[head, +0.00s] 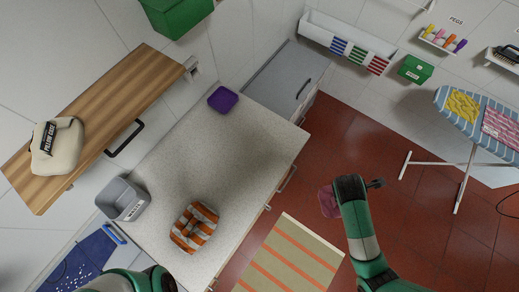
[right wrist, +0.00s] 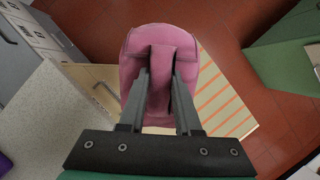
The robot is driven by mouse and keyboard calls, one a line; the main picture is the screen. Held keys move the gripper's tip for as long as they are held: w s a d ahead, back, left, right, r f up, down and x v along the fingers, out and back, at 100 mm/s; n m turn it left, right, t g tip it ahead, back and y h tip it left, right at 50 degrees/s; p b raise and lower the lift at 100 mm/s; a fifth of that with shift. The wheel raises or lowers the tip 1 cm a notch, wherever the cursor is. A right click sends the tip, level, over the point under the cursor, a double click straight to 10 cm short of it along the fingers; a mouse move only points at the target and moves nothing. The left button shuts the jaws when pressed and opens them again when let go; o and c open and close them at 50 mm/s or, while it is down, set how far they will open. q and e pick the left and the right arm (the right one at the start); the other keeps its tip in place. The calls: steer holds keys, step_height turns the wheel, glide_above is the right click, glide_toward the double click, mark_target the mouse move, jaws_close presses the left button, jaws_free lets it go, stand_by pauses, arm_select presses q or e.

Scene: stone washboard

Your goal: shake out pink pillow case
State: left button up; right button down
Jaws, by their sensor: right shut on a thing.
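The pink pillow case (right wrist: 130,85) fills the middle of the right wrist view, bunched and folded between my right gripper's fingers (right wrist: 161,78). My right gripper is shut on it. My right gripper's fingers are mostly hidden there by the wrist. My left arm shows at the bottom left of the head view, but its gripper is out of frame.
The speckled counter (head: 235,140) holds an orange-striped cloth item (head: 194,228), a purple cloth (head: 222,99) and a grey bin (head: 122,199). A cream bag (head: 56,148) sits on the wooden shelf (head: 110,110). A striped rug (head: 290,258) and an ironing board (head: 480,120) flank open red floor.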

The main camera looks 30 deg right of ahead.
steer(key=shift+f, duration=7.55)
step_height(320, 180, up, 15)
steer(key=shift+w+f, duration=0.1)
steer(key=shift+f, duration=0.05)
steer(key=shift+r, duration=0.3)
steer(key=shift+f, duration=0.1)
